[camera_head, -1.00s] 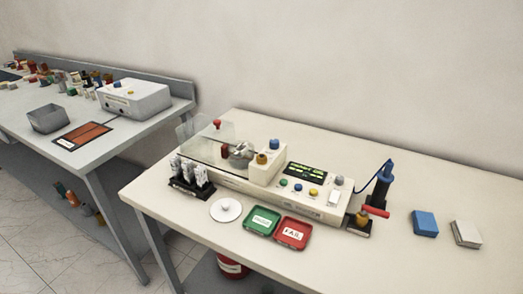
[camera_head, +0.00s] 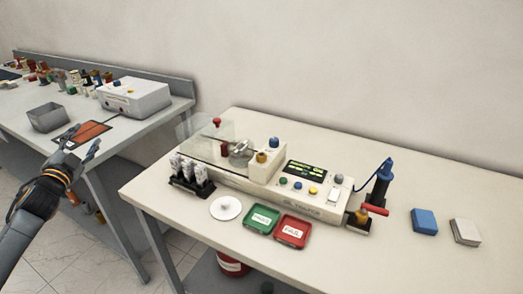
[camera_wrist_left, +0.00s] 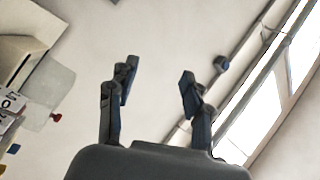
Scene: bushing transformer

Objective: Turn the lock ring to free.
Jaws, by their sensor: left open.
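The white tester (camera_head: 292,192) stands on the cream table, with a lit display (camera_head: 306,174) and coloured buttons. At its left end is a metal clamp-like part (camera_head: 241,152) by a clear cover (camera_head: 196,133). A blue knob (camera_head: 274,142) and a brass-coloured knob (camera_head: 262,157) are on its raised block. I cannot tell which part is the lock ring or how it is turned. My left gripper (camera_head: 84,143) is open and empty, in front of the grey bench, well left of the tester. Its spread fingers show in the left wrist view (camera_wrist_left: 158,78). My right gripper is not in view.
A rack of white parts (camera_head: 190,175), a white disc (camera_head: 226,208), a green tray (camera_head: 262,219) and a red tray (camera_head: 291,231) line the tester's front. A blue post tool (camera_head: 382,182) stands right. The grey bench (camera_head: 150,135) holds a grey box and bin.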

